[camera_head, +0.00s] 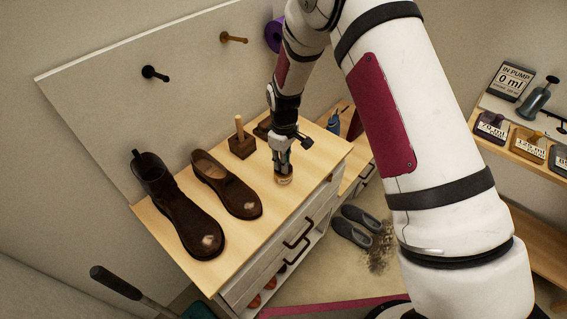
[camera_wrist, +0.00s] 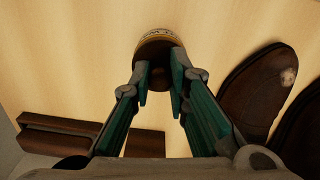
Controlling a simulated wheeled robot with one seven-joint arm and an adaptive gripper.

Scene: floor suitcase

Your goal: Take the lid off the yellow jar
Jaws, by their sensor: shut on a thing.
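The small yellow-tan jar (camera_head: 284,180) stands on the wooden cabinet top near its front edge. In the wrist view the jar (camera_wrist: 157,32) shows a pale label band with dark print, and its dark brown lid (camera_wrist: 156,49) faces the camera. My gripper (camera_head: 283,166) reaches down over the jar from above. In the wrist view the two green-grey fingers of my gripper (camera_wrist: 160,80) are at either side of the lid, shut on it. The lid appears still on the jar; the exact finger contact is partly hidden.
A brown boot (camera_head: 177,208) and a brown shoe (camera_head: 228,187) stand left of the jar. A wooden block with a peg (camera_head: 242,146) is behind it. Drawer handles (camera_head: 298,236) stick out from the cabinet front. Grey slippers (camera_head: 354,226) lie on the floor.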

